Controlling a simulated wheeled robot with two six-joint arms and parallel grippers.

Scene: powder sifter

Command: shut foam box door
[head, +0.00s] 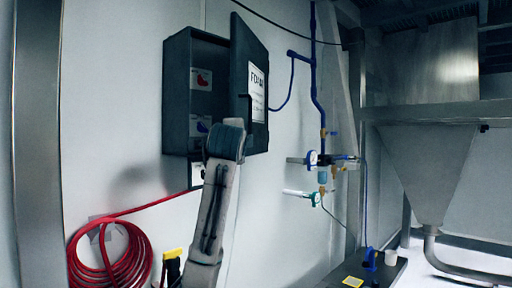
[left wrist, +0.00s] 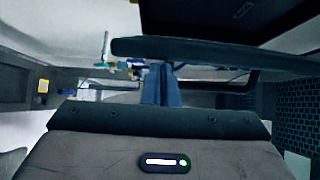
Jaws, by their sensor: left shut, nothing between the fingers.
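The foam box (head: 178,95) is a dark grey cabinet on the white wall in the head view. Its door (head: 240,70), hinged on the right and bearing a white FOAM label, stands open, so the inside shows on the left. My left arm rises in front of the box's lower part; its fingers are hidden in the head view. In the left wrist view, my left gripper (left wrist: 160,72) is shut and empty. Its tips are close to a dark slab (left wrist: 215,52), which looks like the door's edge; I cannot tell whether they touch. My right gripper is not in view.
A red coiled hose (head: 110,262) hangs at lower left, its line running up towards the box. Blue pipes (head: 314,80) and valves (head: 318,160) are on the wall to the right. A steel hopper (head: 425,165) stands at far right.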

